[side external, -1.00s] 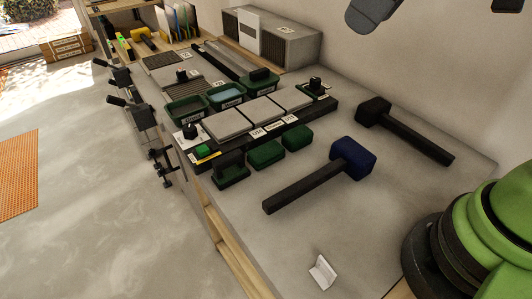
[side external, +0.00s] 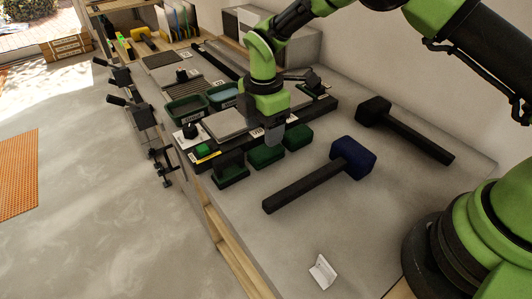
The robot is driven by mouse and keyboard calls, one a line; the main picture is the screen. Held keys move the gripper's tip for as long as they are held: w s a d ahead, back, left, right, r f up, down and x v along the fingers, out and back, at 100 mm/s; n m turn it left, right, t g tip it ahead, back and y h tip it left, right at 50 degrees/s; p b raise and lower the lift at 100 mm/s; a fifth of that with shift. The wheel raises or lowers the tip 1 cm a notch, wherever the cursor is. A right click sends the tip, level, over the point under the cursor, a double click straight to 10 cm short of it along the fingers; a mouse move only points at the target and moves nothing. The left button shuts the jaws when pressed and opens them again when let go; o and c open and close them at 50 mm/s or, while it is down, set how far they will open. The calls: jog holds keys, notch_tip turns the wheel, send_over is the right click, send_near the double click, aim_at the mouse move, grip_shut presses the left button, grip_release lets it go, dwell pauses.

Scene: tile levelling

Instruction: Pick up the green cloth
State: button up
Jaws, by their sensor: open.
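No item is clearly a green cloth from this distance. A small bright green piece (side external: 204,151) lies at the left end of the dark tile rail, beside a black knob. Dark green pieces stand along the rail's front: a left one (side external: 231,172), a middle one (side external: 263,156) and a right one (side external: 298,138). My gripper (side external: 274,143) is open and points down over the front of the rail, between the middle and right pieces. It partly covers the tiles behind it. Contact with anything cannot be told.
A blue-headed mallet (side external: 352,158) and a black mallet (side external: 374,111) lie to the right. Green bins (side external: 187,109) stand behind the tiles (side external: 229,122). A small white folded item (side external: 322,272) lies near the front. The bench between it and the blue mallet is clear.

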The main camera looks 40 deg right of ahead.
aim_at(266, 149)
jog(key=f, duration=0.7)
jog(key=shift+s+d, duration=0.1)
jog(key=shift+d, duration=0.1)
jog(key=shift+r, duration=0.1)
jog(key=shift+c, duration=0.4)
jog(key=c, duration=0.6)
